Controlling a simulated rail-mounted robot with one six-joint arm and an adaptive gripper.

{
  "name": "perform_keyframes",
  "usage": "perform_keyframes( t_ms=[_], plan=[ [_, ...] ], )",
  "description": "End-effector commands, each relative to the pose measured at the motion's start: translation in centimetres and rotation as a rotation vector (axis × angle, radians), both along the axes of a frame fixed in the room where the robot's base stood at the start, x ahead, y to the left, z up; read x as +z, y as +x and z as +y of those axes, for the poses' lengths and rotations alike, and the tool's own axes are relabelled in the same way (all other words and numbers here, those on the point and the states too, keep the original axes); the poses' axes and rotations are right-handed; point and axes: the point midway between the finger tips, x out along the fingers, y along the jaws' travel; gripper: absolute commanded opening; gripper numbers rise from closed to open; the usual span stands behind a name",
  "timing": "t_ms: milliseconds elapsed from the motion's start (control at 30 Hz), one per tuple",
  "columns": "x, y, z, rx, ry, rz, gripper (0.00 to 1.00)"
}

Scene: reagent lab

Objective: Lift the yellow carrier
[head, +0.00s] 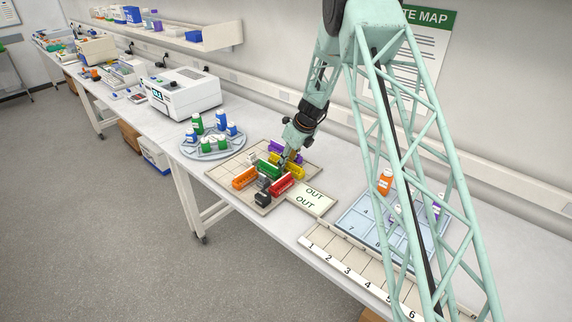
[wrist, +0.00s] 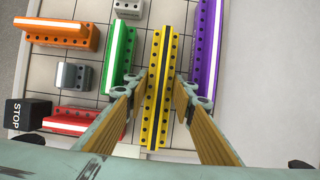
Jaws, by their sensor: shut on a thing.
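The yellow carrier (wrist: 164,75) is a long bar with rows of dark holes and a dark stripe down its middle. In the wrist view it lies lengthwise between the two fingers of my gripper (wrist: 158,92), which is shut on it. In the head view the yellow carrier (head: 290,171) shows just below my gripper (head: 284,160), partly hidden behind it. I cannot tell whether the carrier touches the board beneath it.
On the gridded board (head: 222,176) are a green carrier (wrist: 119,55), a purple carrier (wrist: 208,50), an orange carrier (wrist: 60,33) and a red carrier (wrist: 75,121). Grey blocks (wrist: 73,76) and a black STOP block (wrist: 27,114) stand nearby. An OUT plate (head: 312,199) adjoins the board.

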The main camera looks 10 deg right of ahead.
Motion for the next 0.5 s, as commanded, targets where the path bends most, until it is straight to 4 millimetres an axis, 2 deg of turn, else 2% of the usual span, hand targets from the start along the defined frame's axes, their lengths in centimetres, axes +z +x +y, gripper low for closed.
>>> perform_keyframes(
  t_ms=[267, 500],
  plan=[
    [2.1, 0.1, 0.0, 0.001, -0.001, -0.003, 0.11],
    [5.3, 0.1, 0.0, 0.0, 0.0, -0.004, 0.11]
  ],
)
